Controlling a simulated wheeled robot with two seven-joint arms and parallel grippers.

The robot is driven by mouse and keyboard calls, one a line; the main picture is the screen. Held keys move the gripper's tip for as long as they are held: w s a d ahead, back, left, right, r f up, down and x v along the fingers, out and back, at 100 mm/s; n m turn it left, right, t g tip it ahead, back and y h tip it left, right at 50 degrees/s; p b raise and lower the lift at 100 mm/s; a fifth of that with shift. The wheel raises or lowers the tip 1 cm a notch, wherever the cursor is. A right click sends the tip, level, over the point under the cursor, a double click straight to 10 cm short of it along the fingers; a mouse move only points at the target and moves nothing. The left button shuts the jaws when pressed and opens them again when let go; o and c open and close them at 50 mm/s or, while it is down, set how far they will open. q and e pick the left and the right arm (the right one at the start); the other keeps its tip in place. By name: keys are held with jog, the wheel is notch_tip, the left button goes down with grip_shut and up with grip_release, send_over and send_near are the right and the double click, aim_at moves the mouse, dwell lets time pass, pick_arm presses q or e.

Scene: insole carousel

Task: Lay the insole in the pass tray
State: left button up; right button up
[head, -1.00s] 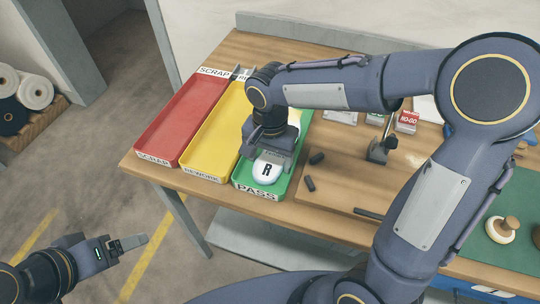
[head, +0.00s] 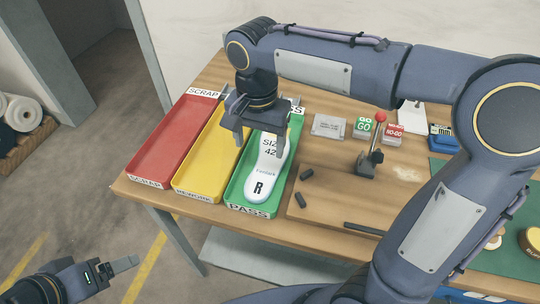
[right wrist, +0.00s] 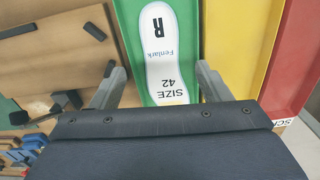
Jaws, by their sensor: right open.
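The white insole (head: 266,172), marked R, Fenlark and SIZE 42, lies lengthwise in the green PASS tray (head: 235,203), its R end toward the tray's front. It also shows in the right wrist view (right wrist: 162,50), inside the green tray (right wrist: 130,30). My right gripper (head: 262,142) is open and empty above the far half of the tray, its fingers apart and clear of the insole. In the right wrist view its two fingers (right wrist: 160,88) stand wide on either side of the insole's SIZE 42 end. My left gripper (head: 115,268) is at the lower left, away from the table.
The yellow REWORK tray (head: 205,165) and red SCRAP tray (head: 172,145) stand left of the green tray. Right of it are a GO block (head: 363,127), a NO-GO block (head: 393,134), a red-knobbed lever stand (head: 372,152) and dark pegs (head: 306,171).

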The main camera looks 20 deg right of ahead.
jog(key=s+d+f+n+t+y, duration=0.2)
jog(key=s+d+n, duration=0.1)
jog(key=s, duration=0.5)
jog(key=s+d+f+n+t+y, duration=0.1)
jog(key=s+d+f+n+t, duration=0.2)
jog(key=s+d, duration=0.3)
jog(key=shift+s+f+t+y, duration=0.2)
jog(key=shift+s+t+y, duration=0.15)
jog(key=shift+s, duration=0.75)
jog(key=shift+d, duration=0.1)
pick_arm(q)
jog(key=shift+s, duration=0.1)
pick_arm(e)
jog(key=shift+s, duration=0.1)
